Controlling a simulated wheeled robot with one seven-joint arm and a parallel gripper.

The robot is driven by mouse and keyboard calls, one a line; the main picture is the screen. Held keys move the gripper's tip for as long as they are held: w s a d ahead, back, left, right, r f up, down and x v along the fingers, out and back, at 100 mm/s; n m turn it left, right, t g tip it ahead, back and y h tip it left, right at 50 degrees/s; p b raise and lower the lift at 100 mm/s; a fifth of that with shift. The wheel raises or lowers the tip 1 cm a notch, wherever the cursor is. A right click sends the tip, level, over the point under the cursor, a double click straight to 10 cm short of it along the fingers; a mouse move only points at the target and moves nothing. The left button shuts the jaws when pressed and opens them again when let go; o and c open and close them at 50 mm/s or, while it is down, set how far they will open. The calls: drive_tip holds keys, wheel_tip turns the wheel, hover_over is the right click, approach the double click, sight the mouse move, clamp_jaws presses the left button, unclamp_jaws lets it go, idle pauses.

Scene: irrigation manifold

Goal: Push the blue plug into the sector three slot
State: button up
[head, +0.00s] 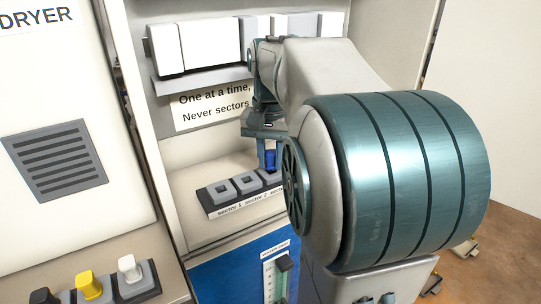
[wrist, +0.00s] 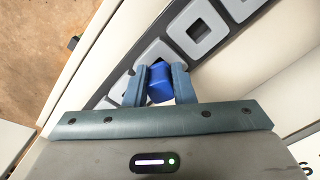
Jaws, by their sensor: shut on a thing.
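The blue plug (head: 270,158) is held upright between the fingers of my gripper (head: 268,143), just above the slot strip in the head view. In the wrist view the blue plug (wrist: 160,84) sits between the two fingertips of my gripper (wrist: 159,86). The sector three slot (head: 268,175) is the third grey square from the left, just below the plug and partly hidden by my arm. Its label is cut off by my arm. Whether the plug's lower end touches the slot cannot be told.
The sector 1 slot (head: 222,188) and sector 2 slot (head: 246,182) are empty. A sign (head: 213,105) and white boxes (head: 210,44) are behind. A blue panel (head: 230,275) lies below. Yellow (head: 89,285) and white (head: 130,268) plugs stand in a holder at lower left.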

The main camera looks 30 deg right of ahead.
sight(270, 154)
drive_tip(key=shift+f+b, duration=0.4)
drive_tip(key=shift+f, duration=0.2)
drive_tip(key=o, duration=0.7)
drive_tip(key=shift+r, duration=0.1)
wheel_tip(270, 154, up, 11)
drive_tip(key=p, duration=0.9)
drive_tip(key=shift+p, duration=0.3)
drive_tip(key=s+a+f+n+t+b, duration=0.1)
drive_tip(key=s+a+f+n, duration=0.1)
drive_tip(key=s+a+f, duration=0.2)
drive_tip(key=s+a+f+n+t+b, duration=0.1)
drive_tip(key=s+a+f+n, duration=0.2)
drive_tip(key=s+a+f, duration=0.1)
drive_tip(key=s+a+f+n+t+b, duration=0.1)
drive_tip(key=s+a+f+n, duration=0.2)
drive_tip(key=s+f, duration=0.1)
drive_tip(key=shift+s+a+f+t, duration=0.1)
drive_tip(key=shift+a+f+t, duration=0.1)
drive_tip(key=shift+f, duration=0.2)
drive_tip(key=shift+s+a+f+t, duration=0.1)
drive_tip(key=shift+a+f+t, duration=0.1)
drive_tip(key=shift+f, duration=0.2)
